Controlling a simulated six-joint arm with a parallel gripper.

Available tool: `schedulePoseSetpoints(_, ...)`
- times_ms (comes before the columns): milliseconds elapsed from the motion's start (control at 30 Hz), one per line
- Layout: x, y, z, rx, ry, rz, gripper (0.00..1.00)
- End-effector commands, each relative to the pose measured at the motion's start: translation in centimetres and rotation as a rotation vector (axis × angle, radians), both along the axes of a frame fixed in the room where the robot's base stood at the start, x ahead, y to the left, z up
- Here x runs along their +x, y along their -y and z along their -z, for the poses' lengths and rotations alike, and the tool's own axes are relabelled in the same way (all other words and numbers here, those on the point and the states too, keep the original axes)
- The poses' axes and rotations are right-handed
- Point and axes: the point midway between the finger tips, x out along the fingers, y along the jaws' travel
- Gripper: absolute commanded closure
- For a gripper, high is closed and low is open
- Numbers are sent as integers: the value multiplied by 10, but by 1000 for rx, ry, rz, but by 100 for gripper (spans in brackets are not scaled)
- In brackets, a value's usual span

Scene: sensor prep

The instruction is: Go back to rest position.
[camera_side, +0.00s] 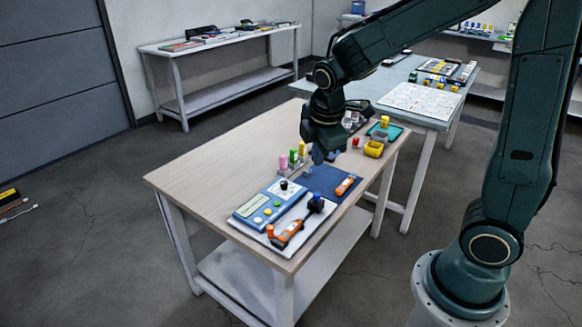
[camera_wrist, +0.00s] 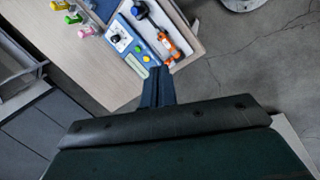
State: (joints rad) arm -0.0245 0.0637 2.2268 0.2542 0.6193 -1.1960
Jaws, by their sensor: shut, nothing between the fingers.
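My gripper (camera_side: 320,152) hangs above the wooden table (camera_side: 200,172), near the blue mat and the coloured pegs. In the wrist view my gripper (camera_wrist: 158,75) points towards the table edge, with its fingers together and nothing between them. A blue device (camera_side: 268,203) with a small screen, knob and buttons lies on the front part of the table. An orange and black tool (camera_side: 288,235) lies on a white tray (camera_side: 318,222) beside it. The same device (camera_wrist: 128,40) and orange tool (camera_wrist: 167,46) show in the wrist view.
Pink, green and yellow pegs (camera_side: 294,158) stand in a row close to my gripper. A blue mat (camera_side: 322,180) holds an orange item (camera_side: 346,185). A second table (camera_side: 450,110) stands behind. The table's left part is clear.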

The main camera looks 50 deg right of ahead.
Motion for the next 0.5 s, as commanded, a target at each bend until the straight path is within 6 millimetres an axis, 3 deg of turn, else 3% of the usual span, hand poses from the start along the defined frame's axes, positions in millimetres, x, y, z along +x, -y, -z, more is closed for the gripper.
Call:
schedulePoseSetpoints(200,-32,-10,-35,103,102,204,100)
schedulePoseSetpoints(500,-80,-24,-70,256,215,476,100)
